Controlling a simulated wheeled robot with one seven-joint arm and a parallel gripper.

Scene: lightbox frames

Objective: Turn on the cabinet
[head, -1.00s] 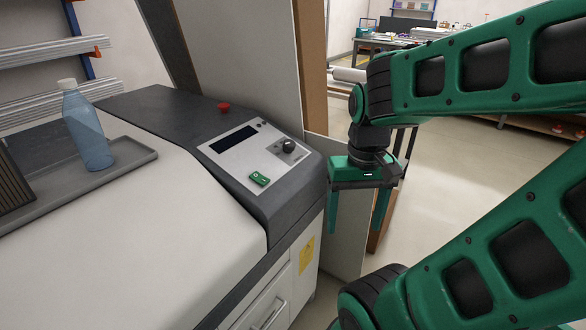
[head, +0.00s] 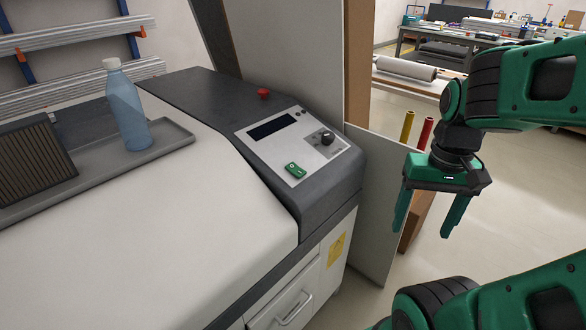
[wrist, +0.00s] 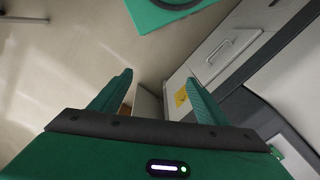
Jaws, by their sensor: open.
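The cabinet (head: 190,225) is a large white and dark grey machine that fills the left and middle of the head view. Its sloped control panel (head: 278,152) carries a dark display, a black knob (head: 327,138) and a green rocker switch (head: 295,170). A red button (head: 263,94) sits behind the panel. My gripper (head: 426,226) points down to the right of the cabinet, apart from it, open and empty. In the wrist view its two green fingers (wrist: 160,92) are spread, with the cabinet's side (wrist: 225,50) to the right.
A blue bottle (head: 128,110) and a dark ribbed object (head: 32,158) stand on a grey tray (head: 175,137) atop the cabinet. Upright boards (head: 372,190) stand behind the panel end. Red and yellow rolls (head: 424,132) stand behind my gripper.

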